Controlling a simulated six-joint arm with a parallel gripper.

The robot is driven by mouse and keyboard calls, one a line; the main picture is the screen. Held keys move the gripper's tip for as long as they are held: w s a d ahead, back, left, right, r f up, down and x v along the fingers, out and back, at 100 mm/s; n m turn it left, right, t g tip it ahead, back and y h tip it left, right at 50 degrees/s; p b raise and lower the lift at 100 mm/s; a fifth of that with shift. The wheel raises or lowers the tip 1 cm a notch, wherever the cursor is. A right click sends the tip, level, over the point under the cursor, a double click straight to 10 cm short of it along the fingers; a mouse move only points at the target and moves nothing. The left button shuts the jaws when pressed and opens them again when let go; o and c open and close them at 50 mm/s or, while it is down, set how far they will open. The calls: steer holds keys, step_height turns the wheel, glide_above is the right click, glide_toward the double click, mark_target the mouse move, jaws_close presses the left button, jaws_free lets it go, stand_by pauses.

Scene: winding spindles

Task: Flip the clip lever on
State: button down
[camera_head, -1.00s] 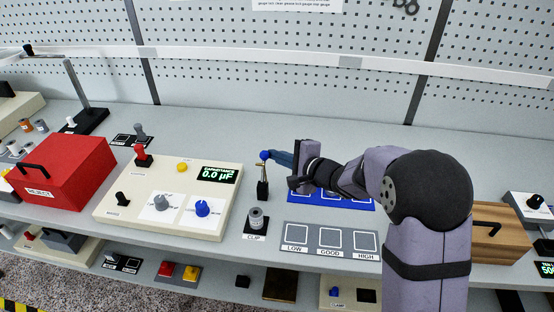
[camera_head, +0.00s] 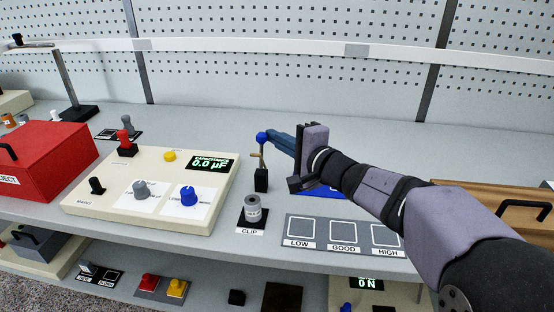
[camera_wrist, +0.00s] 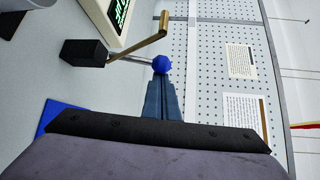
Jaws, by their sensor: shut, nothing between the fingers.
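The clip lever stands behind the CLIP label (camera_head: 249,230). It has a black base (camera_head: 261,180), a thin rod and a blue ball knob (camera_head: 262,137), with a brass-coloured arm beside the rod. In the wrist view the blue knob (camera_wrist: 162,64) sits right at my fingertips, and the brass arm (camera_wrist: 150,34) and black base (camera_wrist: 84,52) show to its upper left. My gripper (camera_head: 270,137) is shut with nothing between the fingers. Its blue fingers reach left to the knob, touching or nearly so; I cannot tell which. A grey cylinder (camera_head: 252,208) stands on a black plate at the CLIP label.
A cream meter box (camera_head: 150,190) reading 0.0 µF stands to the left, with a red box (camera_head: 45,160) beyond. The LOW, GOOD, HIGH tray (camera_head: 343,236) lies in front of my arm. A blue mat (camera_head: 325,192) lies under the gripper. A wooden box (camera_head: 500,200) stands right.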

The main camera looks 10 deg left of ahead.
mark_target(262, 138)
steer(key=s+n+t+y+b, duration=0.1)
steer(key=b, duration=0.7)
steer(key=s+n+t+y+b, duration=0.1)
steer(key=n+b, duration=0.1)
steer(key=b, duration=0.7)
steer(key=s+n+y+b, duration=0.1)
steer(key=s+b, duration=0.1)
steer(key=b, duration=0.7)
steer(key=shift+s+f+n+t+y, duration=0.1)
steer(key=shift+f+n+t+y, duration=0.2)
steer(key=shift+f+n+t, duration=0.1)
steer(key=shift+s+f+b, duration=0.15)
steer(key=shift+s+b, duration=0.55)
steer(key=shift+b, duration=1.2)
steer(key=shift+s+f+b, duration=0.1)
steer(key=shift+s+b, duration=0.55)
steer(key=shift+b, duration=1.25)
steer(key=shift+s, duration=0.1)
steer(key=b+v, duration=0.1)
steer(key=v, duration=0.6)
steer(key=shift+d, duration=0.2)
